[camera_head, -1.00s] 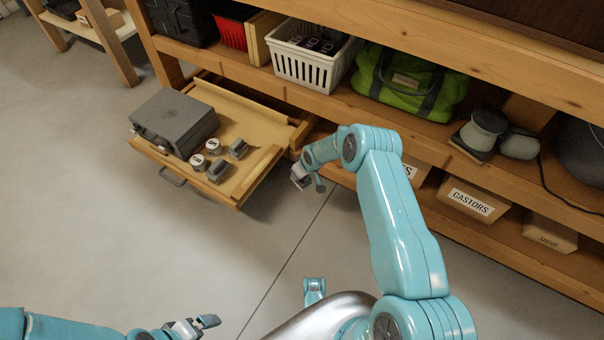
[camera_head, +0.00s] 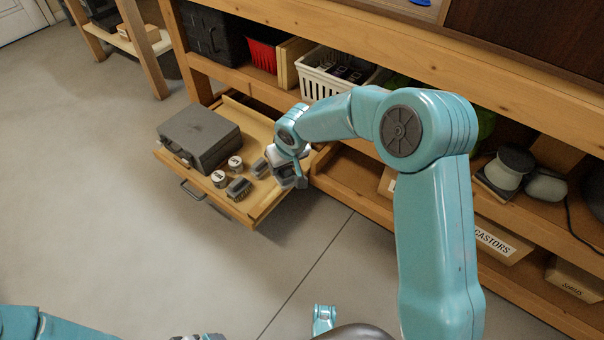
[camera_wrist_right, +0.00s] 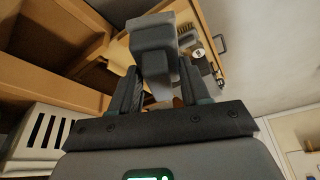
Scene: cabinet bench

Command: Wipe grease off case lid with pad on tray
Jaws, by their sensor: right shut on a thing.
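The grey case (camera_head: 199,137) lies closed on the pulled-out wooden tray (camera_head: 272,200). No grease can be made out on its lid from here. My right gripper (camera_head: 290,176) is over the tray's right side, to the right of the case. In the right wrist view, my right gripper (camera_wrist_right: 155,88) is shut on a grey block-shaped pad (camera_wrist_right: 153,38) with a narrower grip part. Whether the pad touches anything below cannot be told. My left gripper (camera_head: 200,337) barely shows at the bottom edge; its fingers are mostly cut off.
Two small round tins (camera_head: 235,162), a grey brush (camera_head: 239,188) and a small grey item (camera_head: 260,168) stand on the tray between case and gripper. A white basket (camera_head: 320,82) and a red bin (camera_head: 262,54) sit on the shelf above. The floor left of the tray is clear.

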